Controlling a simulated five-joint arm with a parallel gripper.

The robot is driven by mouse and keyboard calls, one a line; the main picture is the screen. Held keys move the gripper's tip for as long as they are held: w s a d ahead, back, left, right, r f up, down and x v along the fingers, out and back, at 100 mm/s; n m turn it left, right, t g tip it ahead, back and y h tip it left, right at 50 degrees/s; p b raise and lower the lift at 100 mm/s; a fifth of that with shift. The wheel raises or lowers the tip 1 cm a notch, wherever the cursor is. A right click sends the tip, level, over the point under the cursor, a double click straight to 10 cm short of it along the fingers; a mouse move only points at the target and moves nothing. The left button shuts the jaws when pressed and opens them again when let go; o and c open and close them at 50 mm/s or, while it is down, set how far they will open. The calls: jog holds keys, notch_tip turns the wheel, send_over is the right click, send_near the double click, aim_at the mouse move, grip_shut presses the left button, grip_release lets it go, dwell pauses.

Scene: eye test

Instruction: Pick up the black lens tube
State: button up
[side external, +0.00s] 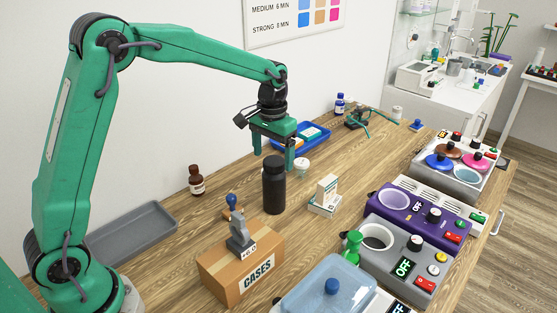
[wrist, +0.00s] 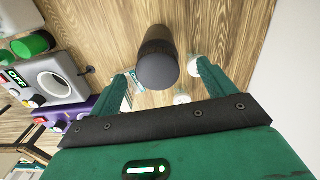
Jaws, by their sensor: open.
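The black lens tube (side external: 274,188) is a dark upright cylinder with a ridged cap-like top, standing on the wooden table near the middle. In the wrist view the tube (wrist: 158,62) shows from above, just past the fingertips and roughly centred between them. My green gripper (side external: 273,154) is open and empty, pointing down. Its fingers are at about the height of the tube's top or a little above, and seem slightly behind it in the side view. In the wrist view my gripper (wrist: 162,70) has its fingers apart, and no contact with the tube is visible.
A small white box (side external: 326,192) stands right of the tube, and a white jar (side external: 301,168) behind it. A cardboard box (side external: 241,270) with a stamp is in front. A brown bottle (side external: 196,180) stands left. Warmers, one purple (side external: 450,213), line the right edge.

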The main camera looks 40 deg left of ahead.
aim_at(274, 161)
jog(key=shift+d+f, duration=0.15)
jog(key=shift+f, duration=2.45)
jog(key=c, duration=1.4)
jog(key=shift+r, duration=0.15)
jog(key=shift+c, duration=0.2)
jog(key=shift+w+r, duration=0.1)
jog(key=shift+r, duration=0.3)
notch_tip(274, 161, up, 3)
jog(key=shift+r, duration=0.1)
jog(key=s+d+r, duration=0.6)
jog(key=d, duration=0.4)
jog(key=shift+s+r, duration=0.2)
jog(key=shift+r, duration=0.2)
